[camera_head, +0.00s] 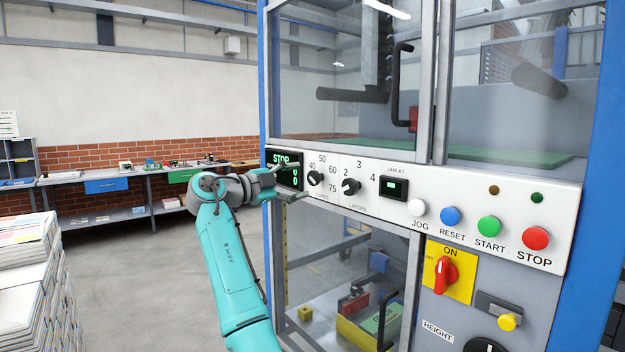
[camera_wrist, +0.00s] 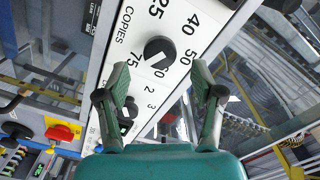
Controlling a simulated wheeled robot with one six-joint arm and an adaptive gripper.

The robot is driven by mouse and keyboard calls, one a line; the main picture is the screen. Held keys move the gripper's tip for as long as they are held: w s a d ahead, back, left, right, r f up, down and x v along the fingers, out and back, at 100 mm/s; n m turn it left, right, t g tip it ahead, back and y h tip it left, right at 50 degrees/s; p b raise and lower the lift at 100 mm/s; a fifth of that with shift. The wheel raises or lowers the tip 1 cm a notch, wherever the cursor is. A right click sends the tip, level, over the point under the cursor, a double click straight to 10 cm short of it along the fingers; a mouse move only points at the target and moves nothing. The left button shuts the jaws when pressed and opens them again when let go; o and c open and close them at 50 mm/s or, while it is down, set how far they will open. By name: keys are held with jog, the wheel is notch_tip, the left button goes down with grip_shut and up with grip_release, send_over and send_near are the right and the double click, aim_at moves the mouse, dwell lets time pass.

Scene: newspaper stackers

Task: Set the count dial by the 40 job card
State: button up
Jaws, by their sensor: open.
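The count dial (camera_head: 315,178) is a black knob marked COPIES on the white control panel. In the wrist view the count dial (camera_wrist: 160,52) sits just beyond my fingertips, with 25, 40, 50 and 75 printed around it. A pale mark on the knob seems to face the 75 side, but its exact setting is hard to read. My gripper (camera_head: 283,181) is open in front of the dial; in the wrist view its two green-padded fingers (camera_wrist: 161,84) stand apart, with nothing between the pads. I cannot make out a 40 job card.
The LAYERS knob (camera_head: 351,186) is close right of the dial. A display (camera_head: 284,168) reading STOP is left of it, partly behind my gripper. Several push buttons (camera_head: 489,227) and a red switch (camera_head: 445,275) are further right. Newspaper stacks (camera_head: 30,265) stand at left.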

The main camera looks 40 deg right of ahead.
aim_at(311, 178)
jog(key=shift+w+d, duration=0.1)
jog(key=shift+d, duration=2.8)
jog(key=c, duration=1.1)
